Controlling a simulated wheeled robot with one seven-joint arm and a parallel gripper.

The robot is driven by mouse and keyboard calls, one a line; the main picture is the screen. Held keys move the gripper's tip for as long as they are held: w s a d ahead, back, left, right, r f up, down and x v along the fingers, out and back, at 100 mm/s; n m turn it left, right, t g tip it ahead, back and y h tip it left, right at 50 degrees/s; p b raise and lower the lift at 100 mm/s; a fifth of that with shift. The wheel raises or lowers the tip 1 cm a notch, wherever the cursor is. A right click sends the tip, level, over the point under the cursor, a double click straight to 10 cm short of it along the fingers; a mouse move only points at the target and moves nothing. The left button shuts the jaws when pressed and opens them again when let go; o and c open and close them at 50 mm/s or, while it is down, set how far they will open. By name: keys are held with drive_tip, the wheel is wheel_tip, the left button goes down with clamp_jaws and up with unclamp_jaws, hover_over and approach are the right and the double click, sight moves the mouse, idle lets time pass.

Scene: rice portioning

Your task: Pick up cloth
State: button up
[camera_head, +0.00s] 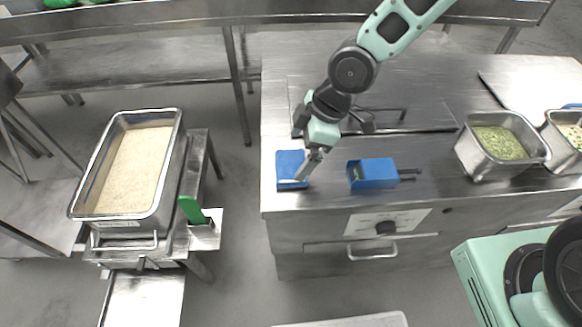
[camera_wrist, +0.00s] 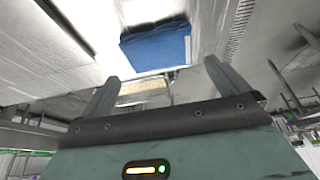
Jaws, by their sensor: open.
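A blue cloth (camera_head: 290,165) lies flat near the left edge of the steel counter. My gripper (camera_head: 309,168) is over its right side in the head view, with the fingers pointing down. In the wrist view the cloth (camera_wrist: 158,50) shows beyond and between the two fingers of my gripper (camera_wrist: 160,78). The fingers are spread apart and nothing is held between them. I cannot tell from these frames whether a fingertip touches the cloth. Part of the cloth is hidden behind the gripper in the head view.
A blue box-like item (camera_head: 373,173) with dark prongs lies right of the cloth. Metal pans of green food (camera_head: 497,143) and pale food (camera_head: 570,128) stand at the counter's right. A rice pan (camera_head: 163,190) and a green-handled tool (camera_head: 192,210) are on a stand at left.

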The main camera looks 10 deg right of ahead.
sight(291, 165)
drive_tip(key=x, duration=0.5)
drive_tip(key=shift+d+f, duration=0.15)
drive_tip(key=shift+d, duration=0.1)
drive_tip(key=c, duration=0.8)
wheel_tip(291, 165, up, 10)
drive_tip(key=shift+p, duration=0.4)
